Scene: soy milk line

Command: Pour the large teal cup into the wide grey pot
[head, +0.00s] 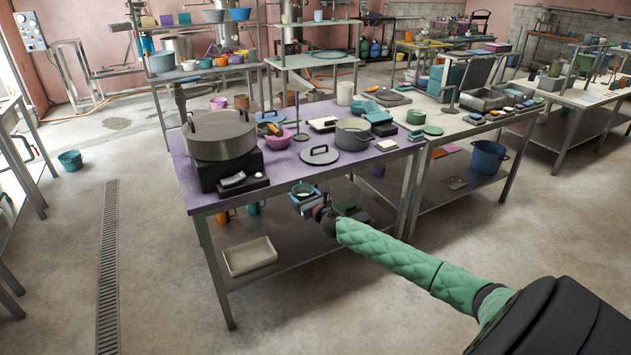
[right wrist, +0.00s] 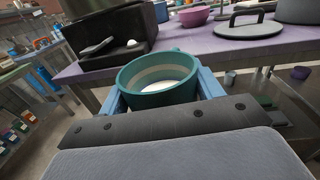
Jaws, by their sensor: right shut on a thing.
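The large teal cup (right wrist: 148,92) is held between the blue fingers of my right gripper (right wrist: 160,95). It looks roughly upright, with white liquid inside. In the head view the cup (head: 304,189) and right gripper (head: 306,196) are just in front of the purple table's front edge. A grey open pot (head: 352,136) stands towards the right of that table, beyond and to the right of the cup. My left gripper is out of view.
The purple table (head: 296,168) also holds a flat grey lid (head: 320,155) and a pink bowl (head: 274,138). The black stove (head: 232,167) blocks the left end. A white tray (head: 250,256) lies on the lower shelf. The floor in front is clear.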

